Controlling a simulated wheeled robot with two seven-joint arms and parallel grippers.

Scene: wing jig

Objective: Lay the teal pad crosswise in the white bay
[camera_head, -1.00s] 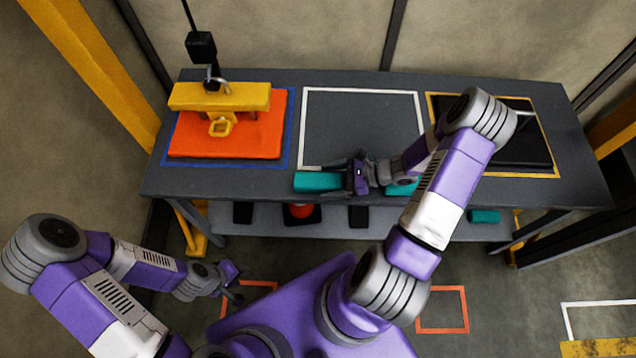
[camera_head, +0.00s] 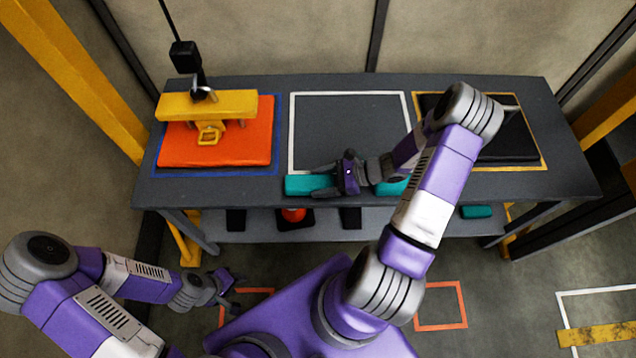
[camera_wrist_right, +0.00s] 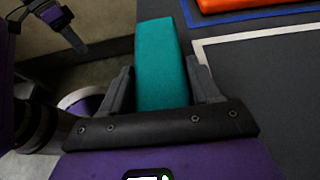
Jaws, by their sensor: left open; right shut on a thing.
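The teal pad (camera_head: 304,185) is a long block at the table's front edge, lying left to right just in front of the white bay (camera_head: 291,130), a white outline on the grey tabletop. My right gripper (camera_head: 325,181) is shut on the pad, one finger along each long side. The right wrist view shows the pad (camera_wrist_right: 162,55) between the fingers, its far end sticking out beyond them. The palm and wrist hide part of the pad. I cannot tell whether it touches the table. My left gripper (camera_head: 234,291) is open and empty, low in front of the table.
The white bay is empty. Left of it, an orange pad (camera_head: 215,150) with a yellow fixture (camera_head: 207,105) on a hanging cable lies in the blue outline. A black pad (camera_head: 510,145) lies in the yellow outline at right. A lower shelf (camera_head: 260,228) holds several items.

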